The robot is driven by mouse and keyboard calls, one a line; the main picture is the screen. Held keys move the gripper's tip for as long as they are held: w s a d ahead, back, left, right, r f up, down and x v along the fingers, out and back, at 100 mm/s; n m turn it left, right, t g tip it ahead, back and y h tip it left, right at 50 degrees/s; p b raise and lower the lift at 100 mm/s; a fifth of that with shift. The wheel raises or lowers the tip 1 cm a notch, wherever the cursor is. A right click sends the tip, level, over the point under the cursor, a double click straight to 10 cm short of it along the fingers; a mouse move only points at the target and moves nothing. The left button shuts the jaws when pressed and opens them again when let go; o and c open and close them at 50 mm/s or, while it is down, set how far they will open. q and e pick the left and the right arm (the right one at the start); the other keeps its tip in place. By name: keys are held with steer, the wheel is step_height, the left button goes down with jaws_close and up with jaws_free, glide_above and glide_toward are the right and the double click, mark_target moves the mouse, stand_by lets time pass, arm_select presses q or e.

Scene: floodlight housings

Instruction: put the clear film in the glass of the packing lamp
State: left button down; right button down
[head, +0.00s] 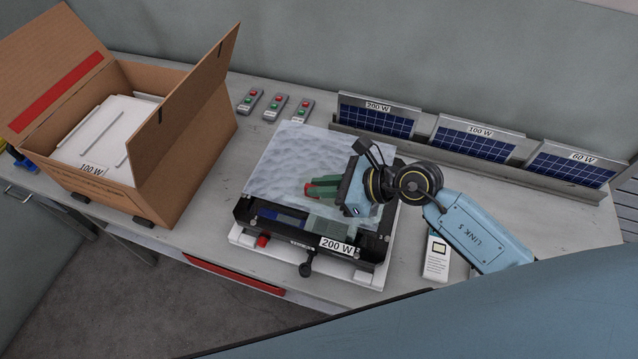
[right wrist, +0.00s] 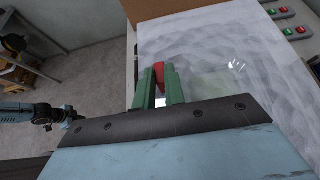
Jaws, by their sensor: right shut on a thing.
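The clear film (head: 285,155) is a wide, see-through, rippled sheet spread over the packing lamp, a black housing (head: 375,252) labelled 200 W. It reaches past the lamp's far edge. My right gripper (head: 313,189) is above the lamp, its green fingers shut on the film near a red piece. The film also shows in the right wrist view (right wrist: 225,45), with the fingers (right wrist: 160,88) and red piece at its left edge. Whether the film touches the lamp I cannot tell. A blue arm, probably my left, shows small there; its fingers are unclear.
An open carton (head: 190,150) with white panels marked 100 W stands left. Three button boxes (head: 275,107) lie behind the lamp. A rack (head: 400,143) of panels marked 200 W, 100 W and 60 W stands back right. A small white box (head: 437,258) is right of the lamp.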

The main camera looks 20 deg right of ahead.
mark_target(372, 214)
steer(key=f, duration=0.3)
steer(key=shift+s+f, duration=0.15)
steer(key=shift+s, duration=0.25)
steer(key=shift+w+f+b, duration=0.15)
steer(key=shift+f+b, duration=0.55)
steer(key=shift+f, duration=1.55)
steer(key=shift+f, duration=0.1)
steer(key=c, duration=1.5)
jaws_free()
steer(key=v, duration=1)
steer(key=shift+d+b, duration=0.2)
steer(key=shift+b, duration=0.1)
steer(key=shift+s+d+r, duration=0.5)
steer(key=shift+r, duration=0.1)
